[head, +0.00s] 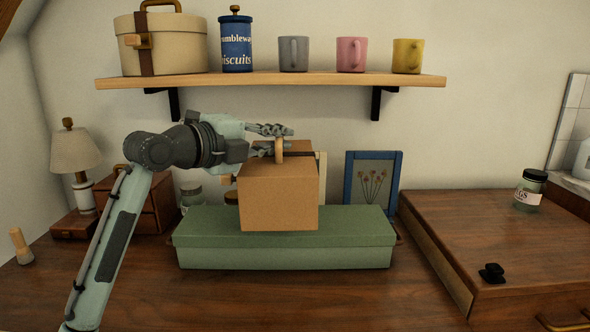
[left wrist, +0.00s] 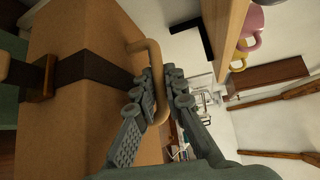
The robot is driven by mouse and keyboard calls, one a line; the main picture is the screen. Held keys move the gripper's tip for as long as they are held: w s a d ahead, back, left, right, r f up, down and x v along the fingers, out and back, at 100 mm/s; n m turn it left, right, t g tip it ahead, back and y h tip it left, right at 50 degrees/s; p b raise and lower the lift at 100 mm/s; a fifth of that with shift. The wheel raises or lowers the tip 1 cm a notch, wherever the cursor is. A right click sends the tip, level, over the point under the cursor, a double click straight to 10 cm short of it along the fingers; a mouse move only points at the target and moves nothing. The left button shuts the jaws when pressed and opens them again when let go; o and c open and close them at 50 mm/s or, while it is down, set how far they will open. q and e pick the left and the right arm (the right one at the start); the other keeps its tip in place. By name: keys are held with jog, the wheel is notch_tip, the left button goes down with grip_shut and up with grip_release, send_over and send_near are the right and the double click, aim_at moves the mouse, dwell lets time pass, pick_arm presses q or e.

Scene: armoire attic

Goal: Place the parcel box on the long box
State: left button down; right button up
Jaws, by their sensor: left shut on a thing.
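The parcel box (head: 278,203) is a brown carton with a dark strap and a wooden handle on top. My left gripper (head: 283,140) is shut on that handle, coming in from the left. The left wrist view shows the carton (left wrist: 80,130) large, with the handle between the fingers (left wrist: 162,92). The long box (head: 285,258) is green and lidded and lies on the wooden surface. The carton is upright over the middle of its lid. Its base overlaps the lid in the picture; I cannot tell whether they touch. My right gripper is not in view.
A shelf (head: 270,81) with a hatbox, biscuit tin and several mugs is above the gripper. A blue picture frame (head: 373,183) stands behind the long box. A lamp (head: 75,152) is at left. A wooden case (head: 490,250) is at right. The surface in front is clear.

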aim_at(296, 155)
pick_arm(q)
jog(key=d, duration=0.1)
jog(key=d+f, duration=0.1)
jog(key=w+d, duration=0.1)
jog(key=shift+d+f, duration=0.15)
jog(key=shift+f, duration=0.25)
notch_tip(296, 155, down, 3)
jog(key=shift+f, duration=0.6)
jog(key=c, duration=2)
grip_release()
jog(key=shift+f, duration=0.15)
jog(key=o, duration=0.4)
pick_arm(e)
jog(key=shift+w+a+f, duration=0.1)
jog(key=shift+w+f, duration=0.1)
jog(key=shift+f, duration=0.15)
